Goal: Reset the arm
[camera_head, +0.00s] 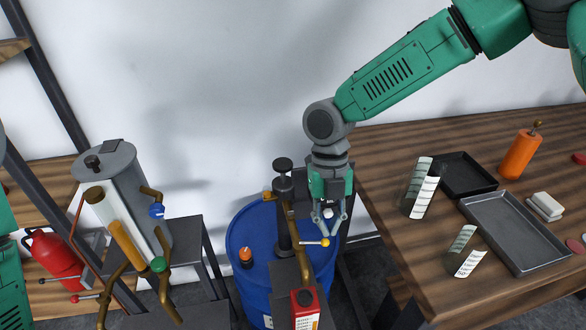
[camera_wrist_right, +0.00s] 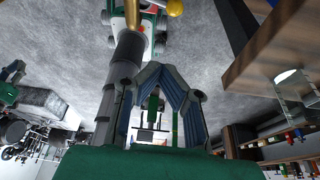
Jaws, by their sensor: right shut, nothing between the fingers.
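My right arm (camera_head: 390,75), green and grey, reaches in from the upper right of the head view and hangs down over the blue barrel. Its gripper (camera_head: 328,234) is shut and empty, fingertips down. In the head view the tips lie close to a yellow-knobbed lever (camera_head: 325,242) on a dark post with a brass pipe; I cannot tell whether they touch. The gripper (camera_wrist_right: 162,72) also shows in the right wrist view, its fingers drawn together. Green parts of my left arm show at the left edge of the head view; its gripper is out of view.
A grey tank (camera_head: 120,165) with pipes stands left, beside a red extinguisher (camera_head: 52,258). The wooden table (camera_head: 415,270) at right holds trays (camera_head: 515,230), glass beakers and an orange cylinder (camera_head: 519,155).

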